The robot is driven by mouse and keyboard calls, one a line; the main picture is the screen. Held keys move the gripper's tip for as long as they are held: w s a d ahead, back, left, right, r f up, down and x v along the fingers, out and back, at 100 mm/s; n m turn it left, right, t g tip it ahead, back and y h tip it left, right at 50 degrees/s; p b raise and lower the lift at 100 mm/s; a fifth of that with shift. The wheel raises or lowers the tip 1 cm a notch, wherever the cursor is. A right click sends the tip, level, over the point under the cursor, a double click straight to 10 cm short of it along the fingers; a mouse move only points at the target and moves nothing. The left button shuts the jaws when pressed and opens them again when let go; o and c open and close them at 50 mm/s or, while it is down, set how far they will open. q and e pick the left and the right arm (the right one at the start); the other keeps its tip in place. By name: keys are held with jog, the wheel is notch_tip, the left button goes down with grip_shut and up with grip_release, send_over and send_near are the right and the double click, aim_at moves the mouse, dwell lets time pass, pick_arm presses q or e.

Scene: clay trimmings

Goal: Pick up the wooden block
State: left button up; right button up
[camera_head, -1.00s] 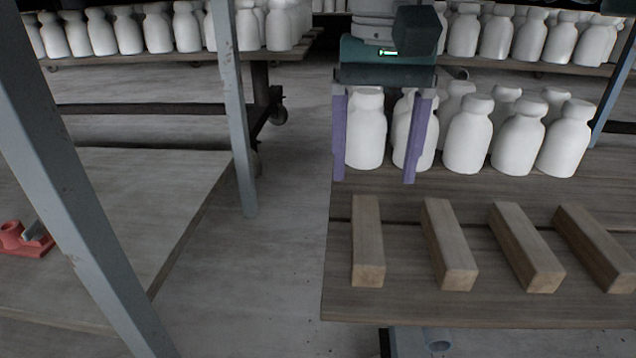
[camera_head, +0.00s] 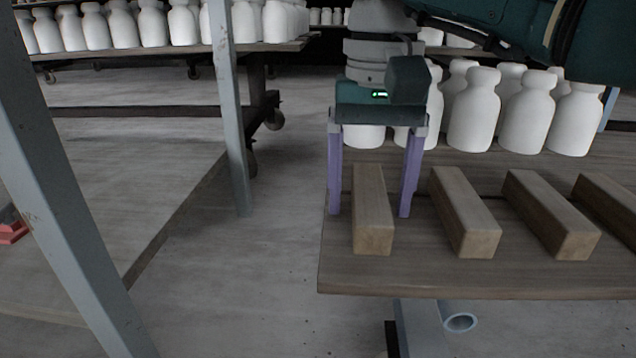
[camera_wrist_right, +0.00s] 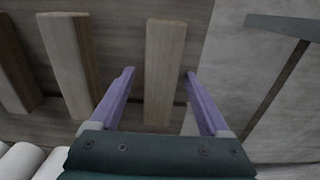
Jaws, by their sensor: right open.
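Several wooden blocks lie on a wooden table (camera_head: 480,283). The leftmost wooden block (camera_head: 373,222) is nearest my right gripper (camera_head: 370,213). That gripper is open and points down, with one purple finger on each side of the block and gaps to both. In the right wrist view, the same block (camera_wrist_right: 164,65) shows between and beyond the open fingertips (camera_wrist_right: 158,75). A second block (camera_head: 467,215) lies to the right of the gripper. My left gripper is out of view.
Several white bottles (camera_head: 473,110) stand behind the blocks, some partly hidden by my right arm. A grey upright post (camera_head: 228,110) and another table (camera_head: 130,200) are at left. The floor between the tables is clear.

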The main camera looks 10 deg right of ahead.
grip_shut()
dwell(0.5)
